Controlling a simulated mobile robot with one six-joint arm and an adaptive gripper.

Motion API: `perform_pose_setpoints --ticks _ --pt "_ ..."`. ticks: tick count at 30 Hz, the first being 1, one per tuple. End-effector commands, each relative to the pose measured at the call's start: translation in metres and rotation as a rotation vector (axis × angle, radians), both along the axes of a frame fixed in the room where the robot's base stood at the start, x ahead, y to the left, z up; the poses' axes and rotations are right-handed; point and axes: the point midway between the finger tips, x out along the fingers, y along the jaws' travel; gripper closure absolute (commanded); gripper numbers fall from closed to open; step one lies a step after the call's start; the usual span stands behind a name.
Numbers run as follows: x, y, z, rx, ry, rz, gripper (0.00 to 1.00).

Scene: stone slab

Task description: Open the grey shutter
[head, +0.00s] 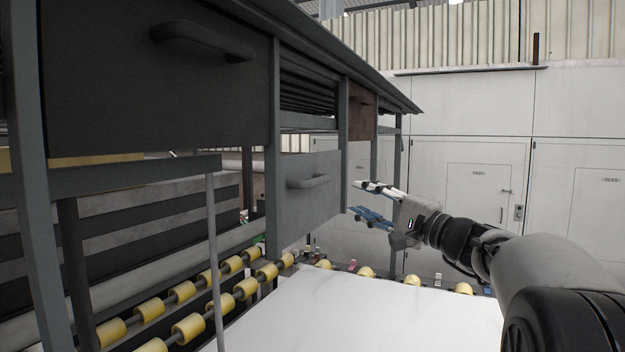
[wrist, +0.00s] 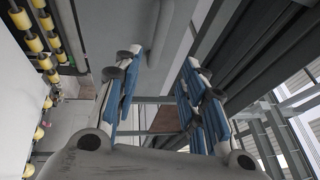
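The grey shutter (head: 312,196) is a light grey panel with a bar handle (head: 309,181), hanging in the lower part of a dark metal frame in the head view. It looks closed, flush with the frame. In the wrist view the grey shutter (wrist: 108,22) fills the top, with its handle (wrist: 159,32) in front of the fingers. My gripper (head: 354,198) is open and empty, just right of the shutter in the head view. In the wrist view my gripper (wrist: 160,65) has its blue-padded fingers spread apart. The handle's end appears near the left finger; contact cannot be told.
A larger dark panel (head: 150,90) with its own handle (head: 200,40) is at upper left. A white stone slab (head: 330,315) lies below, beside yellow rollers (head: 190,328). A thin upright post (head: 213,255) stands at left. White wall cabinets (head: 480,180) are behind.

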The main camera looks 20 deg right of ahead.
Motion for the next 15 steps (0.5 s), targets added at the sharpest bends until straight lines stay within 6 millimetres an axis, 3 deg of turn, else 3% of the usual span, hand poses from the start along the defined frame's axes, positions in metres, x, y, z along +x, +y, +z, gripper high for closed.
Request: perform_pose_setpoints --ticks 15 --pt "0.103 0.044 0.021 0.001 0.002 0.004 0.62"
